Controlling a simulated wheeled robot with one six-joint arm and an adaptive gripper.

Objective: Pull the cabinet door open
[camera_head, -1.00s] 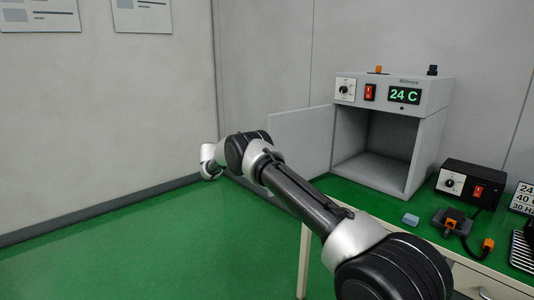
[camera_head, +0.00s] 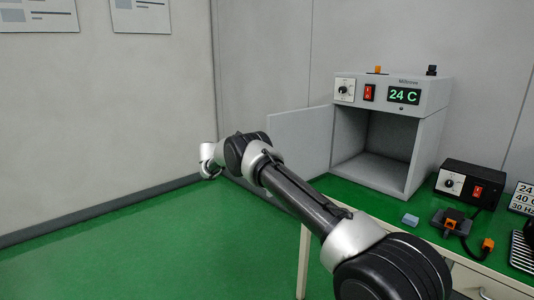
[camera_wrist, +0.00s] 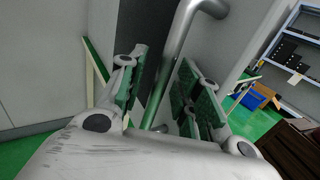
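The grey cabinet (camera_head: 432,97) stands on the green-topped bench with its front open and an empty interior showing. Its door (camera_head: 300,141) is swung wide out to the left, partly hidden behind my arm. In the wrist view the metal bar handle (camera_wrist: 178,47) runs between the two fingers of my gripper (camera_wrist: 158,95). The fingers stand apart with green pads facing inward, and a gap shows between the left finger and the bar. The right finger is close to the bar; I cannot tell whether it touches. The head view hides the fingers behind my wrist.
A black control box (camera_head: 468,184), a small blue-grey block (camera_head: 410,219) and an orange-and-black connector (camera_head: 449,222) lie on the bench (camera_head: 372,204). Green floor (camera_head: 120,250) is clear at the left. In the wrist view shelving (camera_wrist: 295,50) and a blue bin (camera_wrist: 250,100) stand farther off.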

